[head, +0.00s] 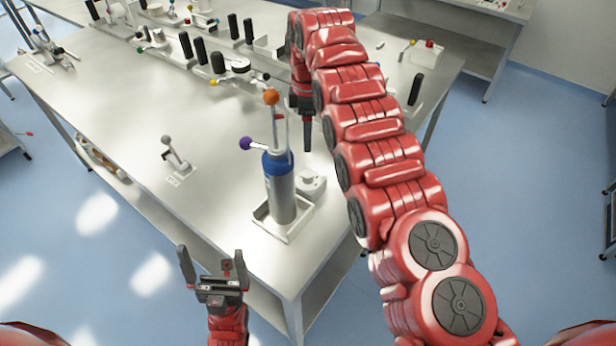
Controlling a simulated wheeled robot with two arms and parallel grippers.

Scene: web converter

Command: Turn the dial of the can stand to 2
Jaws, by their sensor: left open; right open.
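The can stand is a white square base (283,229) near the front corner of the metal table. It holds an upright grey and blue can (280,190) with an orange-knobbed lever and a purple-knobbed lever on top. A white dial (312,184) sits just right of the can. Its markings are too small to read. My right gripper (307,142) points down behind and above the dial, apart from it, open and empty. Its arm hides part of the table. My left gripper (212,268) is open and empty, in front of the table edge, away from the can stand.
A small lever on a plate (175,160) stands left of the can. Several black-handled levers and fixtures (215,60) line the back of the metal table (120,110). A red-button box (427,54) is at the back right. The left middle of the tabletop is clear.

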